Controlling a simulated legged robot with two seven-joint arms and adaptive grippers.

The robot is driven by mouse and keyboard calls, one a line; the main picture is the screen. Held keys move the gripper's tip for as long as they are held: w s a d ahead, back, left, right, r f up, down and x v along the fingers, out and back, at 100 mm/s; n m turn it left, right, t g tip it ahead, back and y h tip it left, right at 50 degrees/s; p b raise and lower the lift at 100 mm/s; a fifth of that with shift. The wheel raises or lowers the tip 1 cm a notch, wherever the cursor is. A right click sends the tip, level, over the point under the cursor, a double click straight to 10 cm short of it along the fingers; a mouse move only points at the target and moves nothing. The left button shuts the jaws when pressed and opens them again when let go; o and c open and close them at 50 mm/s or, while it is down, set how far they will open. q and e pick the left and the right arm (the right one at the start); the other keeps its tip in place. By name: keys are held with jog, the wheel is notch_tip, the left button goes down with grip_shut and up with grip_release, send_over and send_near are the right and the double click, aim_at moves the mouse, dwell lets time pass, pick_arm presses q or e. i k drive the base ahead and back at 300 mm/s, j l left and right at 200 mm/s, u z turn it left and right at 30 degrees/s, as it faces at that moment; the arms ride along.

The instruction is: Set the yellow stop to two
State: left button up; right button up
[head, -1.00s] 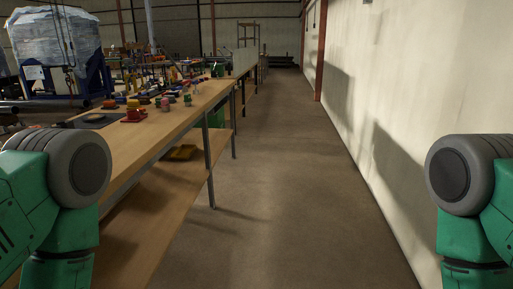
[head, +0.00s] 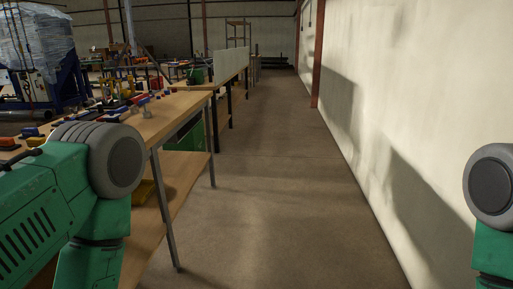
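I cannot make out a yellow stop for certain. A small yellow item (head: 127,89) stands among other things on the workbench (head: 172,117) at the left, too small to identify. Part of the bench top is hidden behind my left arm. Neither gripper is in view; only upper links of my two arms show at the left and right edges.
A yellow object (head: 142,191) lies on the bench's lower shelf (head: 183,170), partly hidden by my arm. Bench legs (head: 164,210) border the aisle. A pale wall (head: 405,100) runs along the right. The concrete floor (head: 270,190) between them is clear.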

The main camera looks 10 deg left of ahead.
aim_at(127, 94)
jog(key=i+u, duration=0.15)
jog(key=i, duration=0.35)
jog(key=i+l+u, duration=0.2)
jog(key=i, duration=0.3)
jog(key=i+l+u, duration=0.15)
jog(key=i, duration=0.35)
jog(key=i+l+u, duration=0.15)
jog(key=i, duration=0.3)
jog(key=i+l+u, duration=0.95)
jog(key=u, duration=0.15)
jog(key=i+l+u, duration=0.15)
jog(key=l+u, duration=0.2)
jog(key=l, duration=0.25)
jog(key=l+u, duration=0.25)
jog(key=u, duration=0.15)
jog(key=l+u, duration=0.6)
jog(key=u, duration=0.15)
jog(key=l+u, duration=0.25)
jog(key=u, duration=0.15)
